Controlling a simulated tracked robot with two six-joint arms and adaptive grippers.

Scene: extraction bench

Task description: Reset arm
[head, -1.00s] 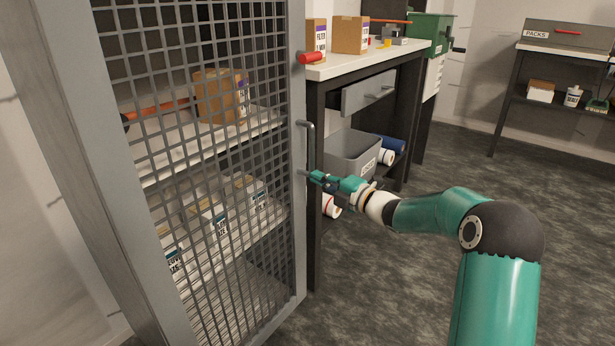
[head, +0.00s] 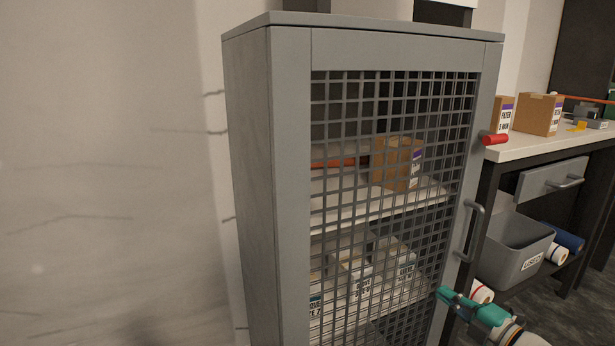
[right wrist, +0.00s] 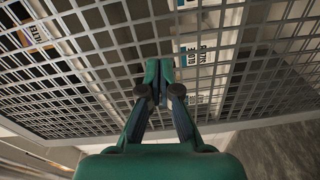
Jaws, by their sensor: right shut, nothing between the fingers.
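My right gripper (head: 443,293) is at the lower right of the head view, in front of the mesh door of a grey cabinet (head: 254,180). It is beside and below the door's vertical handle (head: 471,231) and apart from it. In the right wrist view my right gripper (right wrist: 158,68) has its fingers together and nothing between them, with the mesh (right wrist: 75,75) close beyond. The cabinet door looks closed. My left gripper is not in view.
Behind the mesh, a cardboard box (head: 397,163) stands on the upper shelf and several labelled boxes on the lower one. To the right is a bench (head: 540,143) with a drawer (head: 550,181), a grey bin (head: 512,248) and rolls below. A pale wall (head: 110,180) is at left.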

